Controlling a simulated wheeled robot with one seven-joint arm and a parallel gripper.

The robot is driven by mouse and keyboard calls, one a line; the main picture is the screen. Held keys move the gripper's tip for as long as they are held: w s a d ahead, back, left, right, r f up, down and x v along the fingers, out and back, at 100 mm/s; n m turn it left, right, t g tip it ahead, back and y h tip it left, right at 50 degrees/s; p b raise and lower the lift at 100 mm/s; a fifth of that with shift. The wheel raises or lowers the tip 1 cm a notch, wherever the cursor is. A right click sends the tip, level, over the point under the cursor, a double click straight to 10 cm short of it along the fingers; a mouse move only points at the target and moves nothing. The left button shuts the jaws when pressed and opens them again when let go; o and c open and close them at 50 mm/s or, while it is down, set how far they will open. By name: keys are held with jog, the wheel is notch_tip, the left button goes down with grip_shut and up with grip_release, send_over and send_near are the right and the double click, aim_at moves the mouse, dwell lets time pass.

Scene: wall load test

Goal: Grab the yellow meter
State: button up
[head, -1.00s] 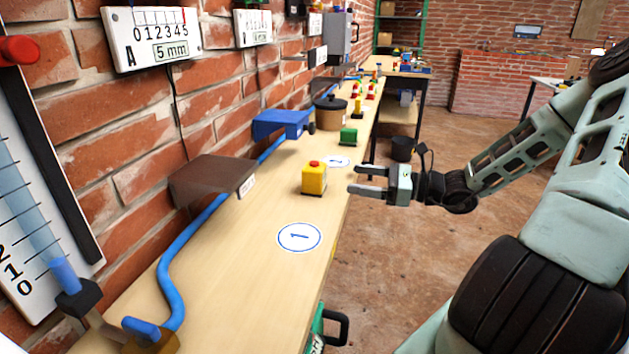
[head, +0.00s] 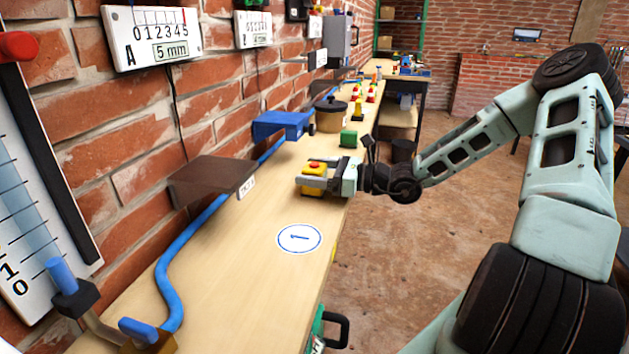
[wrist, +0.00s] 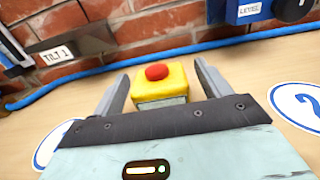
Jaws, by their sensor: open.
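The yellow meter (head: 313,177) is a small yellow block with a red button on top, standing on the wooden bench. My gripper (head: 312,172) is open, with its two fingers reaching along either side of the meter. In the wrist view the meter (wrist: 161,86) sits between the two spread fingers of my gripper (wrist: 160,88), with gaps visible at both sides. Its lower front is partly hidden by the gripper body, and a small display face shows there.
A blue hose (head: 185,240) runs along the bench by the wall. A green block (head: 348,138) and a lidded pot (head: 330,118) stand farther back.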

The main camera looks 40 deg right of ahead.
jog(key=c, duration=1.3)
jog(key=shift+r, duration=0.1)
